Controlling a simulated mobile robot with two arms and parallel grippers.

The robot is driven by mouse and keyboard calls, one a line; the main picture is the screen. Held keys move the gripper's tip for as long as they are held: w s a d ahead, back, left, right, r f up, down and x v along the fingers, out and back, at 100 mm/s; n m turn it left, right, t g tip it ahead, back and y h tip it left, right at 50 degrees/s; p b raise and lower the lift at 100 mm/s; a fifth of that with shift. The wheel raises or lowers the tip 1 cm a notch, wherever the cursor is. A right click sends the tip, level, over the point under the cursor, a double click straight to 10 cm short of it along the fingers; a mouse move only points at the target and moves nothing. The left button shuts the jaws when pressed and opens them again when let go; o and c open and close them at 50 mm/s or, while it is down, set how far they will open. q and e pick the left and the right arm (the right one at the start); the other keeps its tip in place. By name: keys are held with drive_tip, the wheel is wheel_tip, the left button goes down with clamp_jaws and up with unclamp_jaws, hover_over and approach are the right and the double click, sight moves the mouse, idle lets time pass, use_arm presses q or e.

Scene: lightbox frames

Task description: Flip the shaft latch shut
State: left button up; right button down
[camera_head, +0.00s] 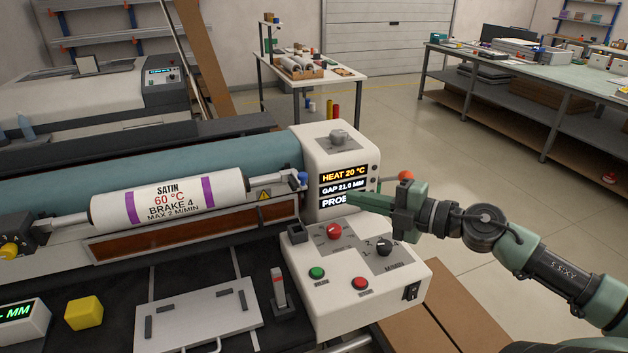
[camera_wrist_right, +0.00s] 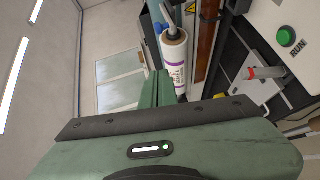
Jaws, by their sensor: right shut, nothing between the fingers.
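The white roll marked SATIN (camera_head: 165,199) lies on a shaft along the front of the machine; it also shows in the wrist view (camera_wrist_right: 173,50). A small blue-tipped part (camera_head: 303,178) sits at the shaft's right end, beside the control housing, and seems to be the shaft latch. Whether it is open or shut is too small to tell. My right gripper (camera_head: 352,200) is shut and empty in front of the housing's display, right of the blue-tipped part and apart from it. Its closed fingers show in the wrist view (camera_wrist_right: 156,88). My left gripper is out of view.
The control panel (camera_head: 343,315) with knobs and buttons stands below my right gripper. A red-ball lever (camera_head: 405,176) is behind it. A yellow block (camera_head: 84,313), a white plate (camera_head: 195,315) and a small red-marked post (camera_head: 279,290) are on the dark bed.

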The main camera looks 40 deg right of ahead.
approach(299, 175)
drive_tip(key=s+a, duration=0.2)
drive_tip(key=s, duration=0.1)
use_arm(q)
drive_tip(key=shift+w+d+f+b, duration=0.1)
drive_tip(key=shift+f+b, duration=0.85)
drive_tip(key=shift+b, duration=0.05)
use_arm(e)
drive_tip(key=w+f, duration=0.1)
drive_tip(key=w, duration=0.6)
drive_tip(key=shift+a, duration=0.3)
drive_tip(key=shift+w, duration=0.1)
